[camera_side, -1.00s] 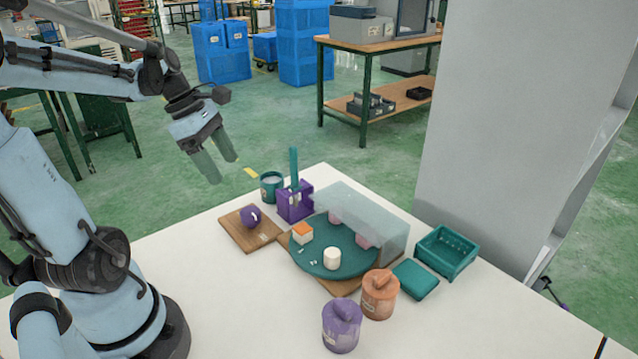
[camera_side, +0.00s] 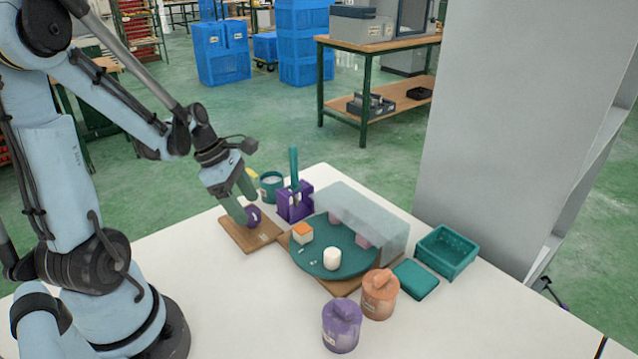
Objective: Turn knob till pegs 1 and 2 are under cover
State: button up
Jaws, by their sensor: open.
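The purple knob (camera_side: 255,216) sits on a wooden board (camera_side: 264,235) left of the turntable. My gripper (camera_side: 243,207) is open and low over the board, with its green fingers at the knob; I cannot tell whether they touch it. The round green turntable (camera_side: 322,268) lies on a second wooden board. A translucent cover (camera_side: 372,220) stands over its far right part, and pinkish shapes (camera_side: 362,242) show through it. The small marks on the disc are too small to read.
A purple holder (camera_side: 294,203) with an upright green stick and a green cup (camera_side: 271,186) stand close behind the knob. Purple (camera_side: 342,326) and orange (camera_side: 380,294) lidded jars stand in front. A green flat block (camera_side: 416,279) and a green crate (camera_side: 446,252) are at right.

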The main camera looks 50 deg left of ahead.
jog(key=shift+x, duration=0.8)
jog(key=shift+c, duration=0.5)
jog(key=c, duration=1)
